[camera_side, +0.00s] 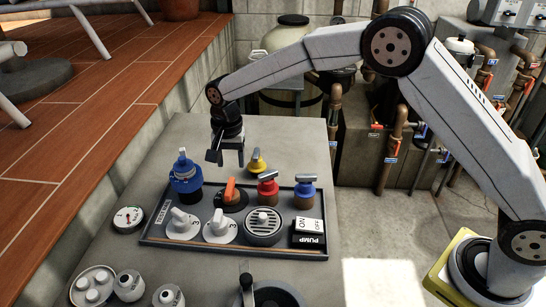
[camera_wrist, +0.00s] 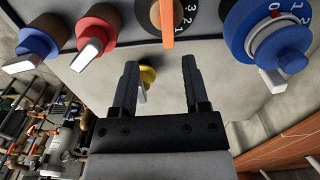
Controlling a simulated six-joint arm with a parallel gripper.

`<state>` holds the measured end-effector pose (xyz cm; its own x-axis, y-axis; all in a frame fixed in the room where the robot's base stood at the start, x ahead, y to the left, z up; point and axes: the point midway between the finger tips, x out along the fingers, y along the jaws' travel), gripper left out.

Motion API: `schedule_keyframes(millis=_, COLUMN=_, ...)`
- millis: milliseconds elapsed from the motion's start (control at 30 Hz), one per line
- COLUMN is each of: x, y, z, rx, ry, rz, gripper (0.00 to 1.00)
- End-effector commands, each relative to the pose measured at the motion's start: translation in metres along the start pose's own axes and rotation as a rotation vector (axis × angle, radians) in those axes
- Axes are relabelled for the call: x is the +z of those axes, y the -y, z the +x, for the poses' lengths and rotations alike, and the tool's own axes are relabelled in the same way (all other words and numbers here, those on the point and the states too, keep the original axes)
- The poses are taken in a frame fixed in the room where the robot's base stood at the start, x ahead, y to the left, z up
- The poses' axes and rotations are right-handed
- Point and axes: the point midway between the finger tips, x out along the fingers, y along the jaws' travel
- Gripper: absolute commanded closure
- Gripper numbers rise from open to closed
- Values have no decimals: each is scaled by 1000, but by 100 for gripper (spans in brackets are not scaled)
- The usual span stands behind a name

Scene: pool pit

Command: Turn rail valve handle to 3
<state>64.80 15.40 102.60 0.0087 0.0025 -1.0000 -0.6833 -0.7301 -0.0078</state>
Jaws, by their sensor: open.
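Several valves stand on a black-framed panel (camera_side: 150,237); no label tells me which is the rail valve. A large blue valve (camera_side: 186,174) is at its back left. The wrist view shows its ring (camera_wrist: 248,35) marked 0, 1, 2, with a grey lever. An orange handle (camera_side: 230,190) sits on a dark dial; the wrist view shows the handle (camera_wrist: 167,25) beside numbers including 3, 2, 1. Two white handles (camera_side: 181,218) (camera_side: 219,226) have a 3 on their plates. My gripper (camera_side: 224,160) is open and empty above the panel's back edge, apart from the valves.
A yellow valve (camera_side: 257,162) stands behind the panel and shows between my fingers in the wrist view. Red (camera_side: 268,185) and blue (camera_side: 305,193) valves with grey levers, a round grille (camera_side: 262,227) and a PUMP switch (camera_side: 308,232) are close together. A gauge (camera_side: 128,218) lies left.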

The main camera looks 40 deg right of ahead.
Motion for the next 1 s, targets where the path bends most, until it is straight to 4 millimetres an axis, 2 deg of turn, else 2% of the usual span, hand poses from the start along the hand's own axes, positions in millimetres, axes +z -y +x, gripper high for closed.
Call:
schedule_keyframes(millis=133, x=2, y=10, z=3, rx=7, ry=4, rz=28, gripper=41)
schedule_keyframes(millis=567, x=2, y=11, z=12, rx=9, ry=5, rz=34, gripper=41)
schedule_keyframes(millis=1000, x=2, y=10, z=61, rx=10, ry=6, rz=33, gripper=41)
